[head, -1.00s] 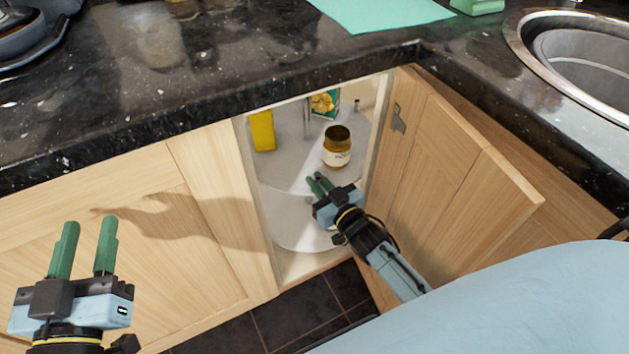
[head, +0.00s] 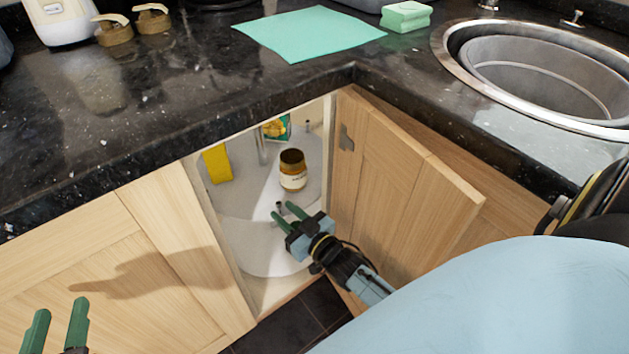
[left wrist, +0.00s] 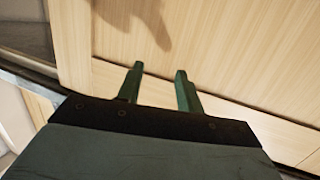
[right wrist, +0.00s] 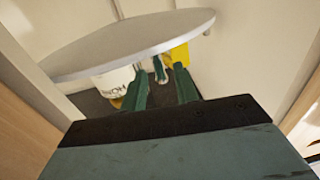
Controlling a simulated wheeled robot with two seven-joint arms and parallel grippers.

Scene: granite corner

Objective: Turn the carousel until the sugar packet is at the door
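The round pale carousel (head: 236,203) stands inside the open corner cupboard. A plain yellow packet (head: 217,164) stands upright at its left; I cannot read a label, so I cannot tell whether it is the sugar. A brown jar with a white label (head: 293,176) stands right of centre. My right gripper (head: 283,212) is open at the carousel's front edge, below the jar. In the right wrist view, a small peg (right wrist: 160,68) shows between its fingers; contact cannot be told. My left gripper (head: 56,325) is open and empty before the left cupboard front.
The open door (head: 395,175) stands right of my right gripper. A green and yellow box (head: 277,128) stands at the carousel's back, beside the central pole (head: 261,148). The dark worktop (head: 150,110) overhangs the opening, with a sink (head: 545,75) at right.

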